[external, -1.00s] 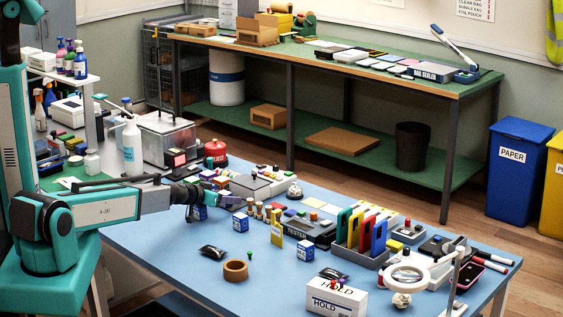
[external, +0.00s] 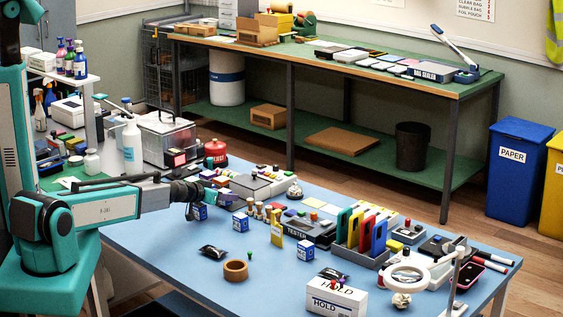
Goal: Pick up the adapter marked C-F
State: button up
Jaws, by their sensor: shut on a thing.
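My gripper (external: 214,194) is at the left end of the blue table, at the end of my outstretched arm. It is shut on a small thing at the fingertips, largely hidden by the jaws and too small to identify. Several small coloured pieces (external: 223,180) stand just behind and right of the gripper. I cannot read a C-F marking on any piece, so I cannot tell which is the adapter.
A black tester (external: 310,232), a rack of coloured folders (external: 362,235) and a white HOLD box (external: 335,299) stand farther right. A tape roll (external: 236,270) and a black pouch (external: 212,252) lie in front. The table's front left is mostly clear.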

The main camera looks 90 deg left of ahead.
aim_at(226, 190)
jog(key=shift+r, duration=4.7)
jog(key=shift+f, duration=0.1)
